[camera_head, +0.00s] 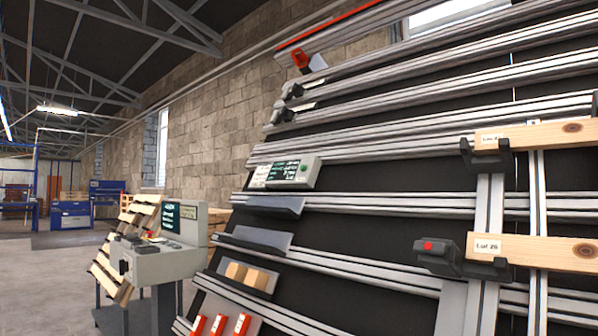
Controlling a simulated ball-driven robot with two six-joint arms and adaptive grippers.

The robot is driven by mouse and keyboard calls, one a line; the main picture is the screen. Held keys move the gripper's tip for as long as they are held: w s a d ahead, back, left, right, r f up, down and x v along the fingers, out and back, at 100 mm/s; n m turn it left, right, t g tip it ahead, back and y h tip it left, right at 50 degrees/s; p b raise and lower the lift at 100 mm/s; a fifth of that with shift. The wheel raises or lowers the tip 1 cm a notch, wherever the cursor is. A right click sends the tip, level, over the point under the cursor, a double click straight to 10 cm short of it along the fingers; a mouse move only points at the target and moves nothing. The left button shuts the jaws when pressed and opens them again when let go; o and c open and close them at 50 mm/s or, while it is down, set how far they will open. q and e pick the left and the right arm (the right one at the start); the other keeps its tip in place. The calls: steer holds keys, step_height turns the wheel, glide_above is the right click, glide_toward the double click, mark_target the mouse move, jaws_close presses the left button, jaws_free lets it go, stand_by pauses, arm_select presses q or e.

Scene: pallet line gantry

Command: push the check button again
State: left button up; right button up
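A small light-grey panel (286,172) is fixed on the slanted rail frame, left of the picture's middle. It has a dark screen with pale text and a round green button (303,168) on its right side. A red button (428,246) sits on a dark clamp block (440,258) at the lower right. No label that I can read tells which one is the check button. Neither of my grippers is in view, and nothing is seen touching either button.
A grey console (165,262) with a screen stands at the lower left. Wooden beams (535,250) with lot labels rest in dark holders at the right. Shelves on the frame hold wooden blocks (248,275) and red-and-white items (219,324). Open floor (45,280) lies at the left.

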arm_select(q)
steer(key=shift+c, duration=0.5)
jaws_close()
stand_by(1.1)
